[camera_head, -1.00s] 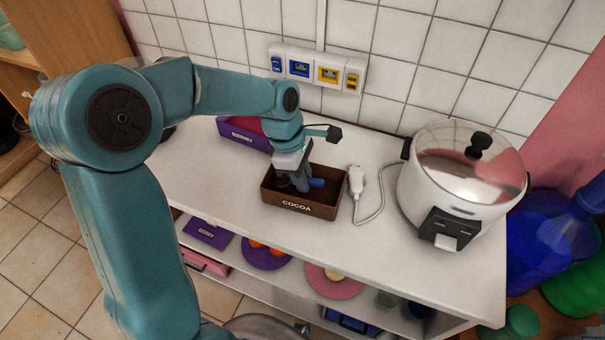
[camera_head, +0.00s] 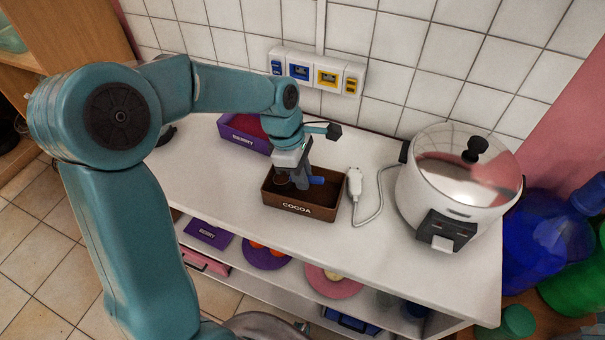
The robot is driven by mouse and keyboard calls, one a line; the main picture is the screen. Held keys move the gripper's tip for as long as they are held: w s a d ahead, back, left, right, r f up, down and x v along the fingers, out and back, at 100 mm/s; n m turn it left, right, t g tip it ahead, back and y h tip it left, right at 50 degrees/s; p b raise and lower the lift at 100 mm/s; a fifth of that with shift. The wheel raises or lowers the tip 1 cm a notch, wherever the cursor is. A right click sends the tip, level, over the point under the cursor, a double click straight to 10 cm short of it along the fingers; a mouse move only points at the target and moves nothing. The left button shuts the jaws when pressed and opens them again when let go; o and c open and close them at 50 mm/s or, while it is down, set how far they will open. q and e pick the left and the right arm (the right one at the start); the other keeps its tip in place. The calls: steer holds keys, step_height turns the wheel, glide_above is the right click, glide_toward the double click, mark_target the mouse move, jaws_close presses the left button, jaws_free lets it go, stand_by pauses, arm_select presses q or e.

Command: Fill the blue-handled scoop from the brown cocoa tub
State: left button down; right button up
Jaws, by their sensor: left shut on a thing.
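The brown cocoa tub (camera_head: 300,208), lettered COCOA on its front, stands on the white counter near its front edge. My left gripper (camera_head: 298,182) points down into the tub and is shut on the blue-handled scoop. The blue handle (camera_head: 317,180) sticks out to the right of the fingers. The scoop's bowl shows only partly, low inside the tub at the left of the fingers, and I cannot tell how much cocoa is in it. My right gripper is not in view.
A purple tub (camera_head: 242,138) stands behind and left of the cocoa tub. A white plug with a cord (camera_head: 355,184) lies just right of it, leading to a large pot-shaped cooker (camera_head: 447,190). Sockets (camera_head: 316,71) are on the tiled wall. Plates sit on the shelf below.

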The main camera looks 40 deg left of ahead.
arm_select(q)
steer(key=shift+w+d+p+v, duration=0.1)
steer(key=shift+d+p+v, duration=0.15)
steer(key=shift+p+v, duration=0.75)
steer(key=shift+w+d+p+v, duration=0.1)
steer(key=shift+d+p+v, duration=0.15)
steer(key=shift+p+v, duration=0.8)
steer(key=shift+w+d+p+v, duration=0.1)
steer(key=shift+d+p+v, duration=0.15)
steer(key=shift+p+v, duration=0.75)
steer(key=shift+s+r+b, duration=0.1)
steer(key=shift+r+b, duration=0.3)
steer(key=shift+s, duration=0.1)
